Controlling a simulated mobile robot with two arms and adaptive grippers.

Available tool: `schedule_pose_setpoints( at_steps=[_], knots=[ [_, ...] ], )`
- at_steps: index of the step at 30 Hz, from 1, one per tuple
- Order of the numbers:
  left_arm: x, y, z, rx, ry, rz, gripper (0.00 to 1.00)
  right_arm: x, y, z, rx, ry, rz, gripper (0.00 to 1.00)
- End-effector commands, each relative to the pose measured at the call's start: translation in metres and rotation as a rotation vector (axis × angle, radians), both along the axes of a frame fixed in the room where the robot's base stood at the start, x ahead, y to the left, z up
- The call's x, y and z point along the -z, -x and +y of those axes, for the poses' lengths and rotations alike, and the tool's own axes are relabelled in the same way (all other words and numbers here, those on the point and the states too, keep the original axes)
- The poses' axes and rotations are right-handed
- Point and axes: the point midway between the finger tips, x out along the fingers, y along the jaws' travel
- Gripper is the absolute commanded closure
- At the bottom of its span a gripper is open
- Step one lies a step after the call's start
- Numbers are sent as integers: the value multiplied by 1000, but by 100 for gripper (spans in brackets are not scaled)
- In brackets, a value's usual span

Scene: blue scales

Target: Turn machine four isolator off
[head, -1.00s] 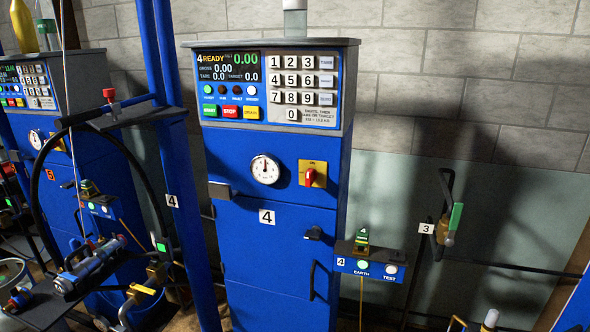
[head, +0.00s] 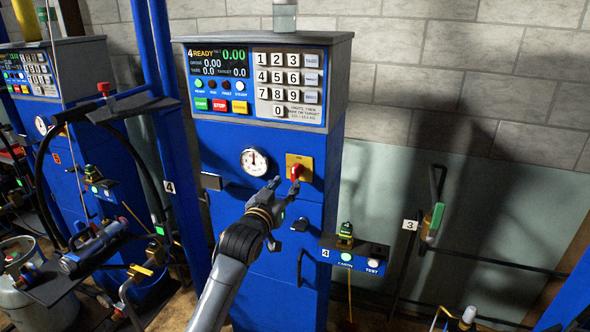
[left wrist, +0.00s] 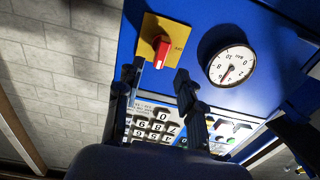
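Machine four is a blue cabinet (head: 240,240) with a 4 READY display (head: 218,63). Its isolator is a red rotary knob (head: 295,171) on a yellow plate (head: 305,163), right of the round gauge (head: 254,161). My left gripper (head: 284,184) is at the cabinet front, just below and left of the knob. In the left wrist view, the gripper fingers (left wrist: 156,78) are spread apart and empty. The red knob (left wrist: 162,52) shows just beyond the gap between them, and I see no contact. My right gripper is not in view.
A keypad (head: 292,78) and coloured buttons sit above the isolator. A small EARTH/TEST box (head: 354,257) juts out at the cabinet's lower right. A blue post (head: 165,110) and a hose stand at left. A black handle is below my gripper.

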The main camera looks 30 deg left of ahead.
Motion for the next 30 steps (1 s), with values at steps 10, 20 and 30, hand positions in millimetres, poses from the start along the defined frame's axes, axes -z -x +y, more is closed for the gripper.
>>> schedule_pose_setpoints(
  at_steps=[10,20,30],
  knots=[
    [-1,-58,14,-1,1,0,62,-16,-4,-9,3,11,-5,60],
    [1,-76,18,0,0,0,62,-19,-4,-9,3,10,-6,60],
    [1,-76,18,0,0,0,87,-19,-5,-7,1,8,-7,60]
  ],
)
